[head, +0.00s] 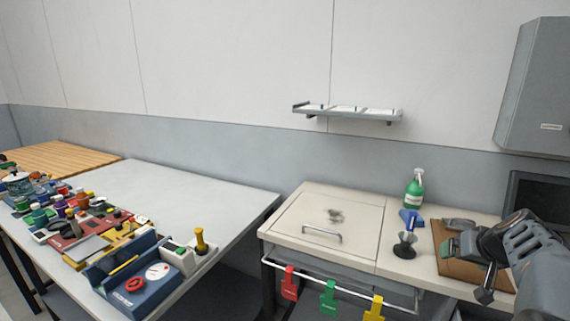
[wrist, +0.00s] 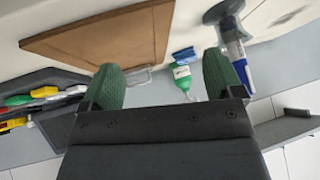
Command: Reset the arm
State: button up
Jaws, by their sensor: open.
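My gripper (wrist: 163,75) shows in the wrist view with its two green ridged fingers wide apart and nothing between them. In the head view my arm is at the far right, and the gripper (head: 460,258) is over the right part of the cream worktop, above a brown board (head: 452,263). The board also shows in the wrist view (wrist: 100,42). Part of the board is hidden by my arm in the head view.
A green spray bottle (head: 414,190), a blue sponge (head: 409,216) and a pen in a dark holder (head: 405,246) stand left of the gripper. A lidded panel (head: 330,222) has a handle. Coloured tags hang from a front rail. A crowded table (head: 170,195) is left.

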jog(key=s+a+n+g+p, duration=0.1)
jog(key=s+a, duration=0.3)
jog(key=a, duration=0.4)
jog(key=s+a+f+n+g+p, duration=0.1)
jog(key=s+a+p, duration=0.2)
jog(key=a, duration=0.6)
jog(key=s+a+n+g+p, duration=0.2)
jog(key=s+a, duration=0.5)
jog(key=a, duration=0.2)
jog(key=shift+a+f+p, duration=0.15)
jog(key=shift+f+p, duration=0.2)
jog(key=shift+f, duration=0.05)
